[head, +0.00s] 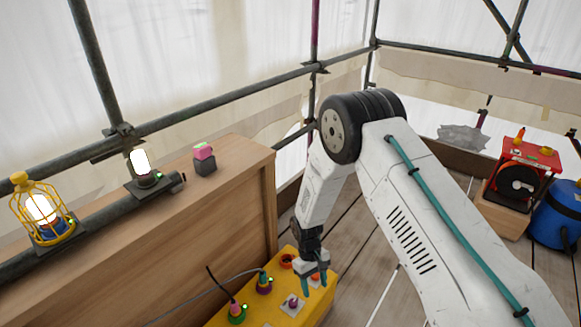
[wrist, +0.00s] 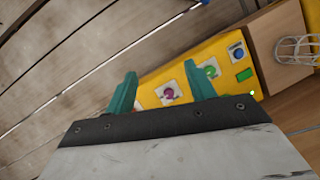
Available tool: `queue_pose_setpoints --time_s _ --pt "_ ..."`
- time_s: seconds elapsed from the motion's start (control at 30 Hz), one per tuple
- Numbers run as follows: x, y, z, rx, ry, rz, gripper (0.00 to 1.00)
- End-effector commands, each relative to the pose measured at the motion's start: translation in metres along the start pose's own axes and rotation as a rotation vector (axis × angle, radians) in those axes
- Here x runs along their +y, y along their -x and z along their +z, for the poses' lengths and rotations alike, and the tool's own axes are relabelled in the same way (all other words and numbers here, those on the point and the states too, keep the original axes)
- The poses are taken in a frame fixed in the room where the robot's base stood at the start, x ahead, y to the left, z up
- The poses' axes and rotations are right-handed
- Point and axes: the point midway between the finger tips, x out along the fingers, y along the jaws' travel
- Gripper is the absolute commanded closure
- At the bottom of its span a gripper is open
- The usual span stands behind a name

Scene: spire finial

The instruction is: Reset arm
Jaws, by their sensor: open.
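My gripper (head: 314,279) hangs at the end of my white arm, pointing down over the yellow box (head: 328,306) in the head view. In the wrist view my gripper (wrist: 161,92) shows two teal fingers spread apart with nothing held between them. The yellow box (wrist: 190,54) lies beyond the fingers, with a purple knob (wrist: 169,94), a green knob (wrist: 211,71) and a blue knob (wrist: 237,52) on its face. I cannot tell how far the fingertips are from the box.
A yellow caged lamp (head: 40,209), a bare lit lamp (head: 141,164) and a small pink-topped block (head: 204,158) stand left by the wooden panel (head: 190,225). Cables plug into the box. A red machine (head: 531,160) and blue canister (head: 560,217) stand right. Scaffold poles surround the deck.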

Motion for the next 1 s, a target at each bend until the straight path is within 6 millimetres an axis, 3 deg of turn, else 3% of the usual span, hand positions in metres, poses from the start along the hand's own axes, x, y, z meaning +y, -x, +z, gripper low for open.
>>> queue_pose_setpoints --time_s 0.03,0.2,0.5,0.7,1.0 --pt "0.003 0.030 0.014 0.002 -0.025 -0.004 0.45" --pt "0.009 0.111 0.070 -0.012 -0.109 -0.022 0.45" --pt "0.011 0.222 0.183 0.007 -0.245 -0.045 0.45" --pt "0.005 0.272 0.262 0.046 -0.327 -0.055 0.45" --pt "-0.013 0.311 0.373 0.144 -0.443 -0.061 0.45"
